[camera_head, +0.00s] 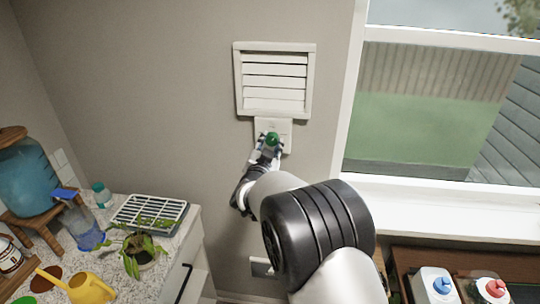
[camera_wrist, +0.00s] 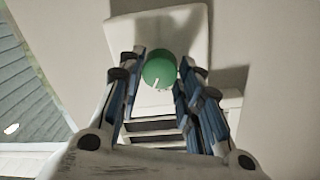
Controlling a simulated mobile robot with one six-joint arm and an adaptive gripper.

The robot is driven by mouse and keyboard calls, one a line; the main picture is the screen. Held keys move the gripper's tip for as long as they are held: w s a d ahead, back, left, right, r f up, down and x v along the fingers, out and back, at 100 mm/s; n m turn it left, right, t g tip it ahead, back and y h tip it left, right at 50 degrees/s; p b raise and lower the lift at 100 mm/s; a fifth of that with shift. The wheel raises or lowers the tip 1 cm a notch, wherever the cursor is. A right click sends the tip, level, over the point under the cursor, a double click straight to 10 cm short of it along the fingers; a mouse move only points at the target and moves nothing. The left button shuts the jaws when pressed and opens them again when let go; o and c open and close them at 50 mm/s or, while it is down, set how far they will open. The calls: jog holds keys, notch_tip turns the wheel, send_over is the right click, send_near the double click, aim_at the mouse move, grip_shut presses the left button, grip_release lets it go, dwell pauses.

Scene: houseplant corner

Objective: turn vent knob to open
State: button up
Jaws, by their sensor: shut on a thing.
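The green vent knob (camera_head: 272,139) sits on a white wall plate (camera_head: 287,133) just below the white slatted vent (camera_head: 275,82). My gripper (camera_head: 267,148) is at the plate, shut on the knob. In the wrist view the knob (camera_wrist: 160,71) is round and green with a short white mark pointing to its lower left. The blue-padded fingers of my gripper (camera_wrist: 160,80) stand on either side of it. The exact finger contact is hard to see. The vent's slats (camera_wrist: 152,130) show beyond the fingers.
A window (camera_head: 440,110) with a white sill is right of the vent. At left, a counter holds a blue water jug (camera_head: 28,178), a potted plant (camera_head: 140,250), a drain rack (camera_head: 150,214) and a yellow watering can (camera_head: 88,288). White jugs (camera_head: 436,286) stand at lower right.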

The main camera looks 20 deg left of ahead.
jog(key=m+b, duration=0.4)
jog(key=shift+f+b, duration=0.15)
jog(key=shift+b, duration=0.2)
jog(key=m+b, duration=0.3)
jog(key=shift+y, duration=0.3)
jog(key=shift+r+m, duration=0.2)
jog(key=shift+m, duration=0.2)
jog(key=o, duration=1.1)
jog(key=shift+c, duration=0.2)
jog(key=v, duration=1.2)
jog(key=shift+r, duration=0.15)
